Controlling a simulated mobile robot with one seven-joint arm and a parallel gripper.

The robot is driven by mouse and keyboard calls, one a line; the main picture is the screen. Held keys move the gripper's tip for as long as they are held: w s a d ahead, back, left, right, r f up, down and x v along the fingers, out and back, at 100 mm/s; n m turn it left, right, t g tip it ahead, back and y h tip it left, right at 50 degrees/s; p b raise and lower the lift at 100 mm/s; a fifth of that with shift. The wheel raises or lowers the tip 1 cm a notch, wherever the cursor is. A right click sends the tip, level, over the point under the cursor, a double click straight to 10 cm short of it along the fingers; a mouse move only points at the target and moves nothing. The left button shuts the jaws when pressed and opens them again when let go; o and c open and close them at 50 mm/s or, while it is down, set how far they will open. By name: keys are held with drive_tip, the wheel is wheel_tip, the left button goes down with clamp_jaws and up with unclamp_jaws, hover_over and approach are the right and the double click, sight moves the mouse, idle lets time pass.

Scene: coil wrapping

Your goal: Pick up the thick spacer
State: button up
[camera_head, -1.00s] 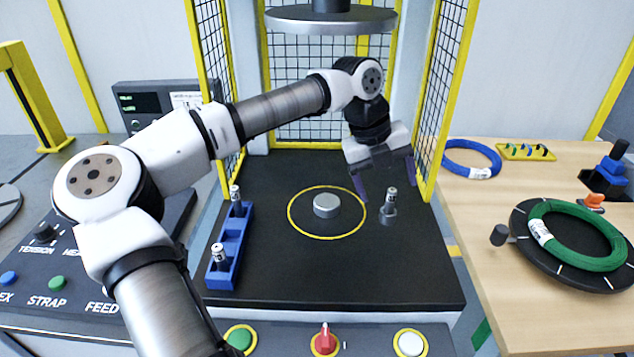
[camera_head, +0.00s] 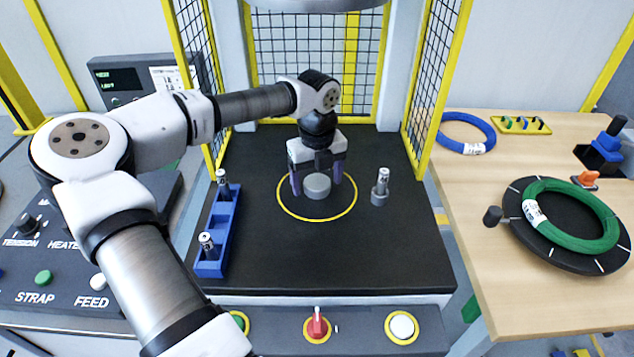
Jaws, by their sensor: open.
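A short, thick grey disc (camera_head: 317,187), which looks like the thick spacer, lies inside a yellow ring on the black platform. My gripper (camera_head: 316,180) is open above and just behind it, pointing down. Its purple fingers show to the left and right of the disc. I cannot tell how low the fingertips are or whether they touch it. A labelled metal pin on a grey base (camera_head: 379,192) stands upright on the platform to the right of the ring.
A blue rack (camera_head: 222,232) with two similar pins stands left of the ring. Yellow-framed mesh guards (camera_head: 428,85) enclose the sides and back. On the wooden table at right are a blue coil (camera_head: 466,131) and a green coil (camera_head: 577,235) on a black turntable. Buttons line the front.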

drive_tip(key=c, duration=1.2)
